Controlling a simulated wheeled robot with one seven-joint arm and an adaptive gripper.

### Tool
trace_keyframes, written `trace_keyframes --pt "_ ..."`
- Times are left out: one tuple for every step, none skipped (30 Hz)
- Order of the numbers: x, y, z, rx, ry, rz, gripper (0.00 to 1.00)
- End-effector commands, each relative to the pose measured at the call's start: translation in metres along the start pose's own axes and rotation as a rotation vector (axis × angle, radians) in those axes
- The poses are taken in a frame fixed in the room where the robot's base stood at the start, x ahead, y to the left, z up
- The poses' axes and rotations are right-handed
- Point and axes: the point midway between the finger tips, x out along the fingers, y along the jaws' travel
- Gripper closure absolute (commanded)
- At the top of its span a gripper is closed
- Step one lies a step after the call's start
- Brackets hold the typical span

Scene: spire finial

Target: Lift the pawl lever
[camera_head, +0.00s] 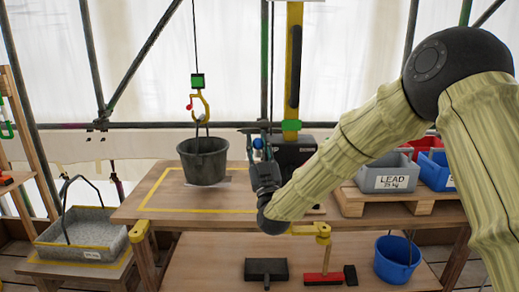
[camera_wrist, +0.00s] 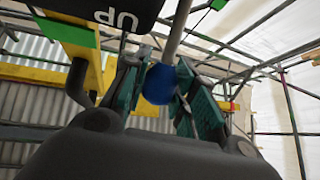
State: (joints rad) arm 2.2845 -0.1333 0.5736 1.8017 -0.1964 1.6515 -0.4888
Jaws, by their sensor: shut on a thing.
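The pawl lever shows in the wrist view as a pale rod (camera_wrist: 181,24) with a blue knob (camera_wrist: 158,84) at its near end. My gripper (camera_wrist: 165,72) has its teal fingers on both sides of the knob and is shut on it. In the head view my gripper (camera_head: 258,153) is at the blue knob (camera_head: 258,143), just left of the dark winch housing (camera_head: 292,150) on the yellow post (camera_head: 296,60). The lever's pivot is hidden.
A dark bucket (camera_head: 203,162) is at the yellow hook (camera_head: 201,104), over the workbench (camera_head: 150,205); whether it touches is unclear. Grey and blue bins, one marked LEAD (camera_head: 392,181), stand right. A grey tray (camera_head: 82,235) stands left. A blue bucket (camera_head: 396,258) and brushes are below.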

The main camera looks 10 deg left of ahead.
Motion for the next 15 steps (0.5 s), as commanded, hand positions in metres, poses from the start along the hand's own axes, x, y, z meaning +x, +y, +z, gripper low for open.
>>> trace_keyframes --pt "-0.0019 -0.0017 0.0017 0.000 0.001 -0.002 1.00" --pt "-0.0020 -0.0018 0.0017 0.000 0.002 -0.003 1.00" --pt "-0.0020 -0.0019 0.0017 0.000 0.002 -0.003 1.00" --pt "-0.0021 -0.0020 0.0017 0.000 0.002 -0.003 1.00" --pt "-0.0021 -0.0020 0.0017 0.000 0.003 -0.003 1.00" --pt "-0.0022 -0.0021 0.0018 0.000 0.002 -0.003 1.00" --pt "-0.0023 -0.0022 0.0019 0.000 0.002 -0.003 1.00" --pt "-0.0024 -0.0022 0.0019 0.000 0.002 -0.003 1.00" --pt "-0.0026 -0.0023 0.0020 0.000 0.002 -0.004 1.00" --pt "-0.0027 -0.0023 0.0022 0.001 0.001 -0.004 1.00" --pt "-0.0029 -0.0023 0.0023 0.001 0.001 -0.004 1.00" --pt "-0.0030 -0.0024 0.0024 0.001 0.001 -0.004 1.00" --pt "-0.0032 -0.0024 0.0026 0.001 0.000 -0.004 1.00" --pt "-0.0033 -0.0025 0.0026 0.001 0.000 -0.004 0.71" --pt "-0.0035 -0.0025 0.0028 0.001 0.000 -0.004 0.64"
